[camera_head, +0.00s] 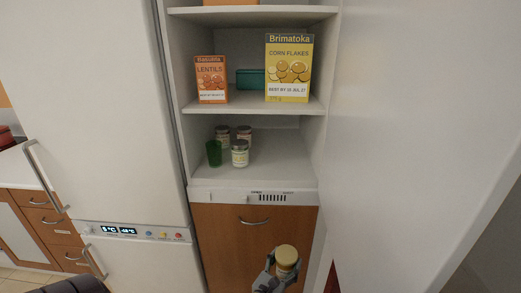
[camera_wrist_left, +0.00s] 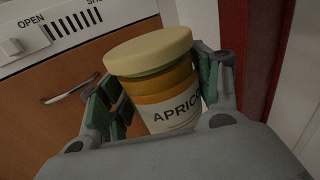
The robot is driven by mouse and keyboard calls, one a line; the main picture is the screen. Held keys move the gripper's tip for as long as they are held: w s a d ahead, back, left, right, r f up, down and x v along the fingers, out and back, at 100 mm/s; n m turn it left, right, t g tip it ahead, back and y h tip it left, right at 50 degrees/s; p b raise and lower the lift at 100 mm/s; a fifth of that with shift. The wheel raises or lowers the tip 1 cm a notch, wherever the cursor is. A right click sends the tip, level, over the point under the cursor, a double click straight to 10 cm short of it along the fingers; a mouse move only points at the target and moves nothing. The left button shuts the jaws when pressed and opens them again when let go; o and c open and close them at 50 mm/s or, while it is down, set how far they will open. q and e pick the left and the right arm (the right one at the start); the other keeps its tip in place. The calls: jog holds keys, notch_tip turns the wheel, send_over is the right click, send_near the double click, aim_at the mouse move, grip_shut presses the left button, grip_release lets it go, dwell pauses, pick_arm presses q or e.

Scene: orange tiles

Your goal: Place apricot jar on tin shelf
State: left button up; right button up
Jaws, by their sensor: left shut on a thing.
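The apricot jar (camera_head: 287,258) has a yellow lid and a label reading "APRIC"; it also shows large in the left wrist view (camera_wrist_left: 165,85). My left gripper (camera_head: 276,272) is shut on it, with green-padded fingers on both sides (camera_wrist_left: 165,90). The jar is tilted a little in the wrist view and is held in front of the wooden drawer, below the shelves. Which shelf is the tin shelf cannot be told for certain. My right gripper is not in view.
The middle shelf (camera_head: 245,110) holds a lentils box (camera_head: 211,80), a teal container (camera_head: 250,79) and a corn flakes box (camera_head: 289,68). The lower shelf's right half is clear. A white fridge (camera_head: 100,100) stands left, and a large white panel (camera_head: 415,130) borders the right.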

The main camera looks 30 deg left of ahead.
pick_arm(q)
jog(key=shift+d, duration=0.1)
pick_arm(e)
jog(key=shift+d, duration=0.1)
pick_arm(q)
jog(key=shift+w+d, duration=0.25)
jog(key=shift+d, duration=0.2)
jog(key=shift+w+r, duration=0.15)
jog(key=shift+r, duration=0.05)
jog(key=shift+w+a+r, duration=0.15)
jog(key=shift+r, duration=0.05)
jog(key=shift+w+r+h, duration=0.2)
jog(key=shift+h, duration=0.1)
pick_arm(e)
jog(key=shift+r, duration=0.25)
pick_arm(q)
jog(key=shift+p, duration=0.3)
